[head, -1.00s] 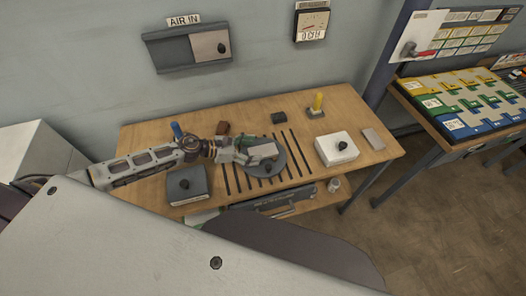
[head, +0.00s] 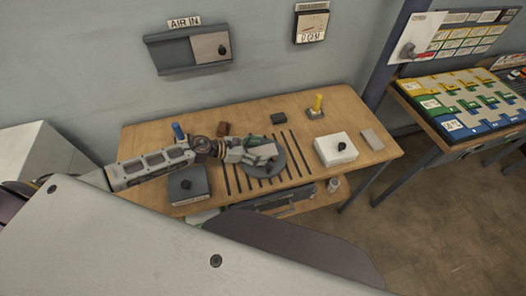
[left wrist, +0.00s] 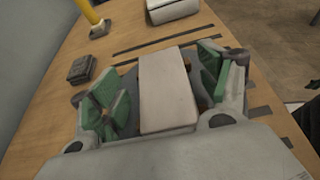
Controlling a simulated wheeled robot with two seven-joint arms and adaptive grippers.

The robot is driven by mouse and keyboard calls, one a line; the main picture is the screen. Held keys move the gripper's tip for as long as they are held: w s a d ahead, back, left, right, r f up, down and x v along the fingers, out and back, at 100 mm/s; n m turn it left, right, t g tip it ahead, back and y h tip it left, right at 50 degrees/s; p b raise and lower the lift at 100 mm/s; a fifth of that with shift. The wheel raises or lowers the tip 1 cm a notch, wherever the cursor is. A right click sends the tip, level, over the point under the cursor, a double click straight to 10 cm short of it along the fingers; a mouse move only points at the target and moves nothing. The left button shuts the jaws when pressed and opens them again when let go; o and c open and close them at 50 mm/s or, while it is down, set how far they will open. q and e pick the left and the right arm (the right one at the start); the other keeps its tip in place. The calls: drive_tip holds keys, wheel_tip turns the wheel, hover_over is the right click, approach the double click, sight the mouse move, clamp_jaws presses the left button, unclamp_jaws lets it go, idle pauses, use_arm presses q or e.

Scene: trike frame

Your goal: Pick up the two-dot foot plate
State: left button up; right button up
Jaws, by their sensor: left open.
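A pale rectangular plate (left wrist: 168,92) lies between my left gripper's fingers in the left wrist view. No dots can be made out on it, so I cannot tell whether it is the two-dot foot plate. A dark grey round disc (head: 281,163) on the wooden table lies under the gripper. My left gripper (head: 264,153) is open, its green-padded fingers spread on both sides of the plate with gaps visible. In the head view the gripper mostly hides the plate. My right gripper is not in view.
On the table (head: 235,115) are a dark block (head: 279,118), a yellow post (head: 317,104) on a base, a white box with a black knob (head: 336,149), a grey block (head: 373,139) and a grey box with a knob (head: 187,184). Dark slots (head: 296,153) cross the table.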

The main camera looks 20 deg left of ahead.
use_arm(q)
drive_tip(key=shift+x, duration=1.25)
drive_tip(key=c, duration=1.4)
drive_tip(key=shift+r, duration=0.1)
